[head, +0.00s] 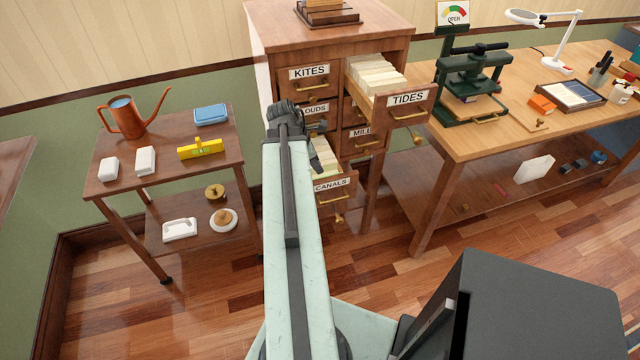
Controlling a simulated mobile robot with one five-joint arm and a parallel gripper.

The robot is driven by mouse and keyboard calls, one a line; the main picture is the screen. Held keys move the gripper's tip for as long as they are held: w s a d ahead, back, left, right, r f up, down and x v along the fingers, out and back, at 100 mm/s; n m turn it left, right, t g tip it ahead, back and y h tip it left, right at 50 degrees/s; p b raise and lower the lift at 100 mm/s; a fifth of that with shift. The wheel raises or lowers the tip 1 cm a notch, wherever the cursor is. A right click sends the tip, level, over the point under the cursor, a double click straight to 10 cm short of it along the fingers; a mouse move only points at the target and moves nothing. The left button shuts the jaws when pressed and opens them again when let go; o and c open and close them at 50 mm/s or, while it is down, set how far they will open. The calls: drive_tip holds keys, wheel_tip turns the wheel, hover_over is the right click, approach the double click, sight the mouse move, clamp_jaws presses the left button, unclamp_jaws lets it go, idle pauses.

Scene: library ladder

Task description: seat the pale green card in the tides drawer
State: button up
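The tides drawer (408,99) is pulled out at the upper right of the card cabinet, and cream cards (375,75) fill its back part. The canals drawer (332,186) is also open, low in the cabinet, with pale cards partly hidden behind my arm. My gripper (313,152) is over the left side of the canals drawer, left of and lower in the picture than the tides drawer. Its fingers are mostly hidden by my arm, so I cannot tell whether it is open or holds anything. I cannot make out the pale green card.
The wooden cabinet (320,42) has shut drawers, including kites (316,88). A workbench (480,135) with a green press (472,80) stands close on the right. A side table (120,180) with a watering can (125,117) stands left. Floor between is clear.

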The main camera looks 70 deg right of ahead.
drive_tip(key=b+x, duration=0.7)
drive_tip(key=x, duration=0.1)
drive_tip(key=shift+s, duration=0.2)
drive_tip(key=shift+r, duration=0.1)
drive_tip(key=shift+c, duration=0.3)
clamp_jaws()
wheel_tip(320, 180, up, 10)
drive_tip(key=p, duration=1)
drive_tip(key=shift+r, duration=0.15)
